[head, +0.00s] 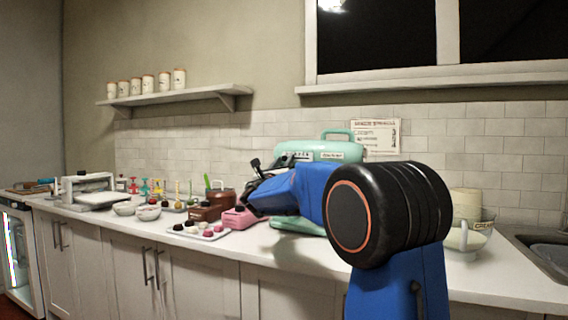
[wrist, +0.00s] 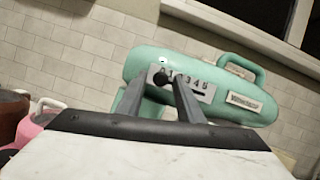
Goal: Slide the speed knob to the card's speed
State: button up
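The mint-green mixer (head: 345,152) stands on the counter behind my arm; its head fills the middle of the wrist view (wrist: 150,58). A pale speed plate (wrist: 205,92) on its side carries a row of numbers and a slot. The dark speed knob (wrist: 160,78) is near the plate's left, low-number end. My gripper (wrist: 164,76) points at the plate, its two fingers apart, with the knob showing between the fingertips. I cannot tell whether they touch it. The card (head: 376,136) is on the wall behind the mixer; its smaller text is too blurred to read surely.
A shelf with several canisters (head: 163,82) is high on the left.

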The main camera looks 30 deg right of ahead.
grip_shut()
jog(key=shift+s+d, duration=0.4)
jog(key=shift+s, duration=0.15)
grip_release()
jog(key=shift+a, duration=0.1)
jog(key=v, duration=1.7)
jog(key=shift+s+a+f, duration=0.1)
jog(key=shift+f, duration=0.05)
